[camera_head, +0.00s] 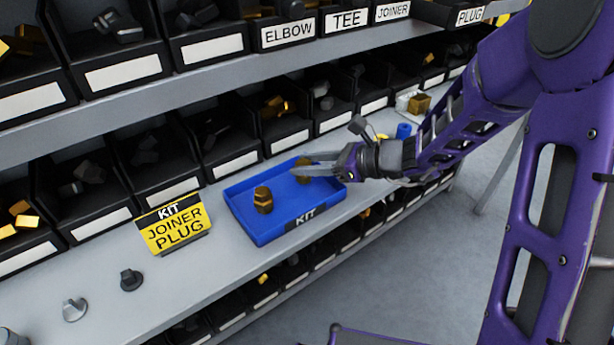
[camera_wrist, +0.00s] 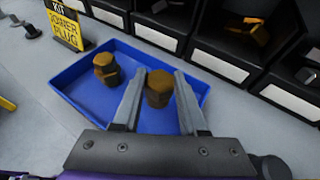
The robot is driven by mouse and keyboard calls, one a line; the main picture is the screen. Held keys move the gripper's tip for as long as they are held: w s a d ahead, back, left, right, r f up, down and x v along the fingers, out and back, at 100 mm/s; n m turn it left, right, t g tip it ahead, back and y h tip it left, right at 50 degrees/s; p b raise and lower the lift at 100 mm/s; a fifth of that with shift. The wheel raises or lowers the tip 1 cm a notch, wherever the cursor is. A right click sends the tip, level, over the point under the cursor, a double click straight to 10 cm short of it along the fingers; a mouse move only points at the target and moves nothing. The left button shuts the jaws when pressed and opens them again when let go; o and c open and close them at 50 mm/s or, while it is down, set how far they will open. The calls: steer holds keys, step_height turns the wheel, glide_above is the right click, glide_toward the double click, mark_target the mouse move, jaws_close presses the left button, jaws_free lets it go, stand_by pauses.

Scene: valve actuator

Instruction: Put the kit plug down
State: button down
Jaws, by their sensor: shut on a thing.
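The kit plug (camera_head: 304,168) is a brass-coloured piece at the right part of the blue KIT tray (camera_head: 286,212). My gripper (camera_head: 318,170) is over the tray, its fingers shut on the plug. In the wrist view the plug (camera_wrist: 158,90) sits between the two grey fingers (camera_wrist: 158,100), low at the tray (camera_wrist: 75,93). I cannot tell whether it touches the tray floor. A second brass piece (camera_head: 263,200) stands in the left part of the tray, apart from my gripper; it also shows in the wrist view (camera_wrist: 105,68).
A yellow KIT JOINER PLUG sign (camera_head: 175,224) stands left of the tray. Black bins (camera_head: 215,140) line the back. A blue piece (camera_head: 403,131) and a brass cube (camera_head: 419,104) are right of the tray.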

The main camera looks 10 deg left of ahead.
steer(key=shift+f, duration=1.35)
steer(key=shift+f+b, duration=0.15)
steer(key=shift+b, duration=0.15)
steer(key=shift+c, duration=2.2)
jaws_free()
steer(key=shift+r, duration=0.2)
steer(key=p+v, duration=0.2)
steer(key=v, duration=1)
steer(key=shift+f, duration=0.1)
